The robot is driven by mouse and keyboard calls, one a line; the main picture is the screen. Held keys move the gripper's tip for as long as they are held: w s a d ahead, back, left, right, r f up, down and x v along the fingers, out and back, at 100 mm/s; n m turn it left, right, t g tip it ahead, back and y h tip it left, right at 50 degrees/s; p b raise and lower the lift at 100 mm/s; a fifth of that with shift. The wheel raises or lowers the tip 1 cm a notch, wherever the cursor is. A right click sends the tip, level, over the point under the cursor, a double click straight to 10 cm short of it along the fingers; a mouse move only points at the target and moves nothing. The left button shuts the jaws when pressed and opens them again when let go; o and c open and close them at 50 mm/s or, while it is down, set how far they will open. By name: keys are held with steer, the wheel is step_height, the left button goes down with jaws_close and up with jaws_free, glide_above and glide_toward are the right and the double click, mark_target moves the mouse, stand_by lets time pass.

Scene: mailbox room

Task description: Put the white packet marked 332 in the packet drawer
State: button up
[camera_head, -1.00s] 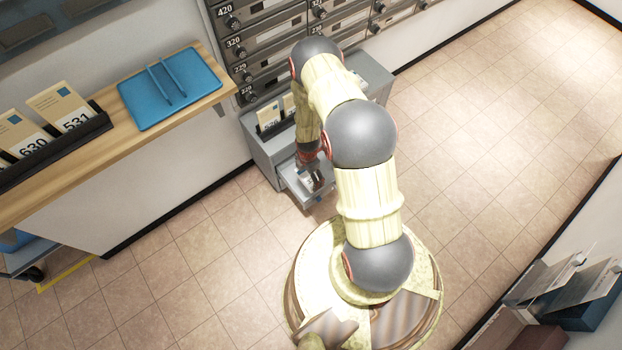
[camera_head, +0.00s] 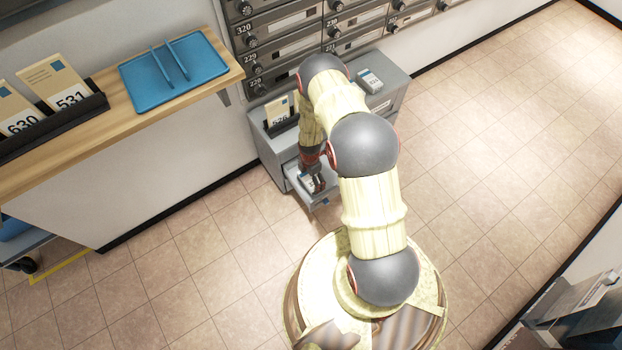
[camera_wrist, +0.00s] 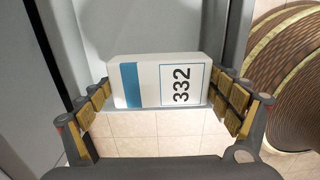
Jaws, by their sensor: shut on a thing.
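The white packet marked 332 (camera_wrist: 150,82) has a blue stripe and sits between the fingers of my gripper (camera_wrist: 160,92) in the wrist view. My gripper is shut on it, with fingers on its left and right sides. In the head view my gripper (camera_head: 314,182) points down at the open packet drawer (camera_head: 292,184), low on the front of the grey cabinet (camera_head: 268,158). The packet is mostly hidden there by my fingers. I cannot tell whether it touches the drawer floor.
Numbered mailboxes (camera_head: 290,45) line the wall behind the cabinet. A black rack (camera_head: 278,126) and a small pale device (camera_head: 369,80) are on its top. A wooden shelf with a blue tray (camera_head: 165,85) is at left.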

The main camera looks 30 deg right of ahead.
mark_target(309, 177)
steer(key=shift+w+f, duration=0.25)
steer(key=shift+f, duration=1)
steer(key=shift+w+f, duration=0.2)
steer(key=shift+f, duration=1.05)
steer(key=o, duration=1)
steer(key=shift+r, duration=0.1)
step_height(309, 177, up, 12)
steer(key=shift+f, duration=0.1)
